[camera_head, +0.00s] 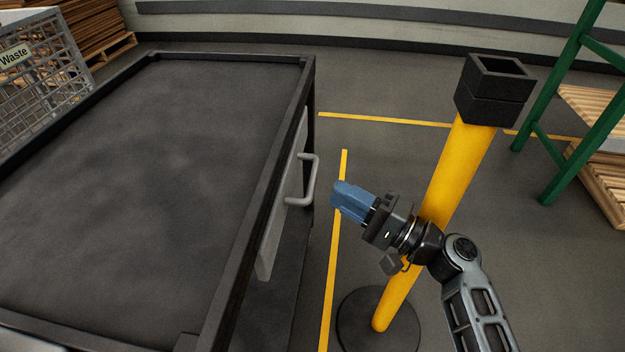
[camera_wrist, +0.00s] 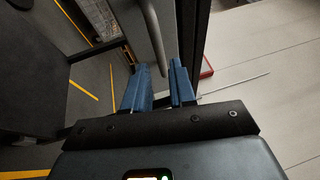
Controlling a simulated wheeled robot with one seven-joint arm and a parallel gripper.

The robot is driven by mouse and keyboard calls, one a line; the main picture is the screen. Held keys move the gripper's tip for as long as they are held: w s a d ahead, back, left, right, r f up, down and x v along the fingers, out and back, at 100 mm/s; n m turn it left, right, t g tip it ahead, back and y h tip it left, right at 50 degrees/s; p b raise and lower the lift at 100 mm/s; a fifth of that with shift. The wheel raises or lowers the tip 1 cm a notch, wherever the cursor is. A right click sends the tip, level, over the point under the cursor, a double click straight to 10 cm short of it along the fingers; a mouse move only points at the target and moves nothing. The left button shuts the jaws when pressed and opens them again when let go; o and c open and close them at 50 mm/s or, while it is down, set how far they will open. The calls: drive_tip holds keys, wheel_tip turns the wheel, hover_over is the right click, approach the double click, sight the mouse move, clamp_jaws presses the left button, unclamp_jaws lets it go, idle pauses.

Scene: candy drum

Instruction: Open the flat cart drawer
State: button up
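The flat cart (camera_head: 307,75) has a dark top with a raised black rim and fills the left of the head view. Its drawer (camera_head: 270,235) has a light grey front on the cart's right side and looks closed. A grey bar handle (camera_head: 313,180) sticks out from that front. My gripper (camera_head: 336,193), with blue fingers, is just right of the handle and points at it, with a small gap. In the wrist view the gripper (camera_wrist: 160,66) is open and empty. The handle (camera_wrist: 153,35) lies ahead, its end in line with the gap between the fingers.
A yellow post (camera_head: 455,175) with a black top stands close behind my arm. A green rack (camera_head: 575,100) with wooden pallets is at right. A wire waste cage (camera_head: 40,70) stands at upper left. The floor between cart and post is clear, with yellow lines.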

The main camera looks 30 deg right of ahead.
sight(313, 177)
drive_tip(key=x, duration=0.7)
drive_tip(key=shift+w+a, duration=0.1)
drive_tip(key=shift+c, duration=0.5)
clamp_jaws()
drive_tip(key=shift+f, duration=0.1)
